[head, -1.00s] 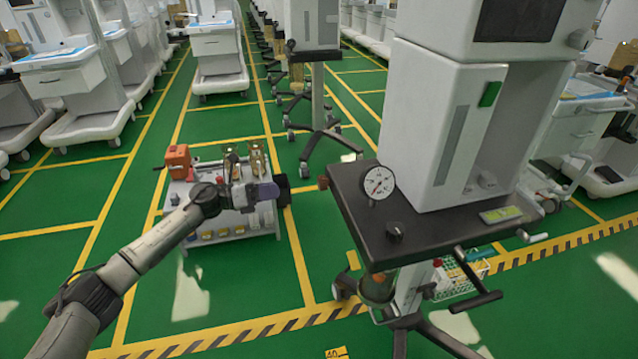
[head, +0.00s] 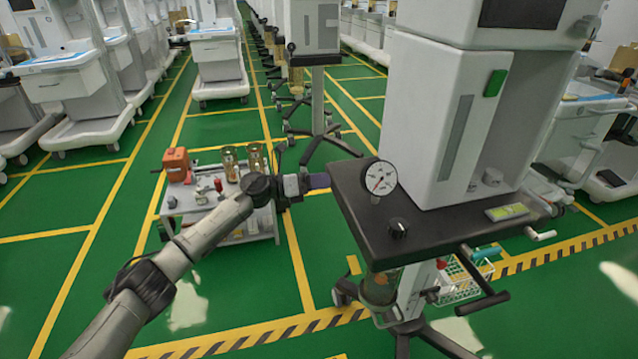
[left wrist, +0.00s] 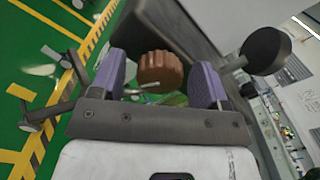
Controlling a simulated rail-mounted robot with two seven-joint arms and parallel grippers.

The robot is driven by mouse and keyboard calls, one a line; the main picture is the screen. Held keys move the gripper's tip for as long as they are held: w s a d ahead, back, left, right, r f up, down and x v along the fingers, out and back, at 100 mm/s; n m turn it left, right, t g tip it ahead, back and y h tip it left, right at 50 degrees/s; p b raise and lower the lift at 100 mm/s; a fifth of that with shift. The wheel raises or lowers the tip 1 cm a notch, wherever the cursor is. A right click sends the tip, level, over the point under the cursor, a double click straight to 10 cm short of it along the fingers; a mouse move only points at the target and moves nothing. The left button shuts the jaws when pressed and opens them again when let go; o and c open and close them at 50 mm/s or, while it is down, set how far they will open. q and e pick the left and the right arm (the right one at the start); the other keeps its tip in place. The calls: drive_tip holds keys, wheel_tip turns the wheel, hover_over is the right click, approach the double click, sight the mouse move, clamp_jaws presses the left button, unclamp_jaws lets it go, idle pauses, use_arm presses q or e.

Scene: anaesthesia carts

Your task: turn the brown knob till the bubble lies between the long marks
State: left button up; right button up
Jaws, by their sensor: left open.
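The brown knob (left wrist: 160,72) is ribbed and shows in the left wrist view between the two purple fingers of my left gripper (left wrist: 158,65). The fingers stand apart on either side of it, with visible gaps. In the head view my left gripper (head: 319,181) is at the left edge of the dark tabletop (head: 430,238) and hides the knob. A yellow-green level vial (head: 507,212) lies on the tabletop's right part; its bubble and marks are too small to make out. My right gripper is out of view.
A round dial gauge (head: 380,179) and a black knob (head: 398,229) are on the tabletop near the gripper. A white cabinet (head: 446,130) rises behind them. A low grey cart (head: 262,226) with an orange device (head: 176,162) stands left, partly behind my arm.

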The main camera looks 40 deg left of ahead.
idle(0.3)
use_arm(q)
drive_tip(key=c, duration=0.9)
drive_tip(key=shift+w+r+p, duration=0.1)
drive_tip(key=shift+r+p, duration=0.05)
drive_tip(key=shift+p, duration=0.25)
drive_tip(key=n+p, duration=0.4)
drive_tip(key=p, duration=0.2)
drive_tip(key=shift+r, duration=0.1)
drive_tip(key=shift+f+n+p, duration=0.25)
drive_tip(key=shift+n+p, duration=0.4)
drive_tip(key=shift+n, duration=0.05)
drive_tip(key=o, duration=0.9)
